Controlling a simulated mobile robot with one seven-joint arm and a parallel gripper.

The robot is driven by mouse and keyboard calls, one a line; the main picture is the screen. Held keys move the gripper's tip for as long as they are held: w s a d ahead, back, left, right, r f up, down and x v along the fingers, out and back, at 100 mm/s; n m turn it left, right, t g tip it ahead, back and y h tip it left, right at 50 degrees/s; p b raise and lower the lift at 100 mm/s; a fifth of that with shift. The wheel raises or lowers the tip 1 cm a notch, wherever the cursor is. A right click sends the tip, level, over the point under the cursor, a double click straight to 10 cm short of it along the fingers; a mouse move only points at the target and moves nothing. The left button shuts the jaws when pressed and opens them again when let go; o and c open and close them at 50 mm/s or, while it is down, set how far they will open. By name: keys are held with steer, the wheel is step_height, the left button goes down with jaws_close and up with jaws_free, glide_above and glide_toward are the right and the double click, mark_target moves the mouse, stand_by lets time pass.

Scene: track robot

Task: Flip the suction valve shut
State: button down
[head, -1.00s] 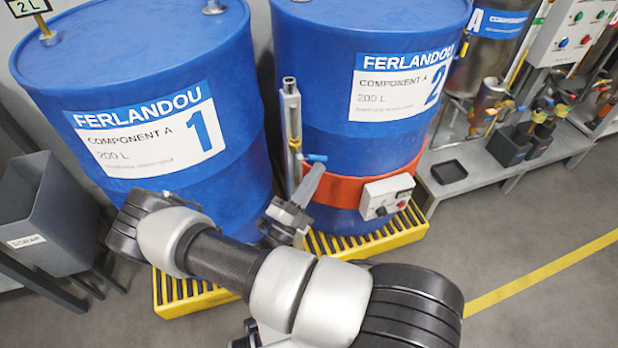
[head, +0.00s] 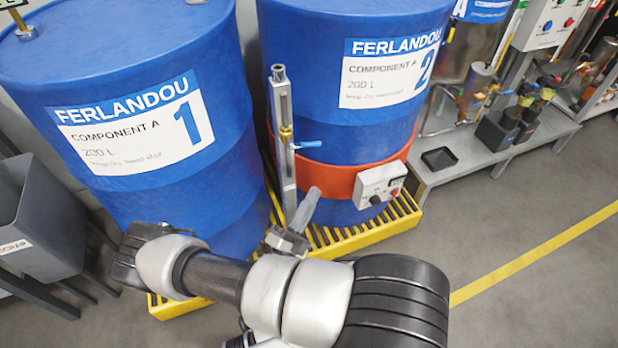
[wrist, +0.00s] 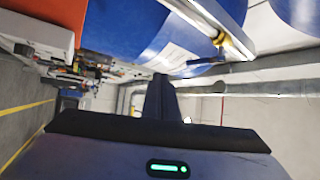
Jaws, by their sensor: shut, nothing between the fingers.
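The suction valve is on an upright metal pipe (head: 285,185) in front of drum 2. Its brass body (head: 286,134) carries a blue lever (head: 306,144), which sticks out to the right, across the pipe. The wrist view also shows the brass body (wrist: 230,44) and the blue lever (wrist: 206,60), above and right of the fingers. My gripper (head: 313,191) is shut and empty. In the head view its fingertips point up and lie just below the lever, with a visible gap. The wrist view shows the closed fingers (wrist: 160,92) at mid-picture.
Blue drum 1 (head: 150,200) and blue drum 2 (head: 340,120) stand on a yellow slatted pallet (head: 385,229). An orange band with a control box (head: 380,186) circles drum 2. A grey bin (head: 40,215) is at left. A low bench (head: 465,158) is at right. Floor at right is clear.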

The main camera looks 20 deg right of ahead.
steer(key=shift+s+a+f, duration=0.25)
steer(key=shift+s+f, duration=0.35)
steer(key=shift+f, duration=0.25)
steer(key=shift+s+a+f, duration=0.2)
steer(key=shift+s+f, duration=0.35)
steer(key=shift+f, duration=0.25)
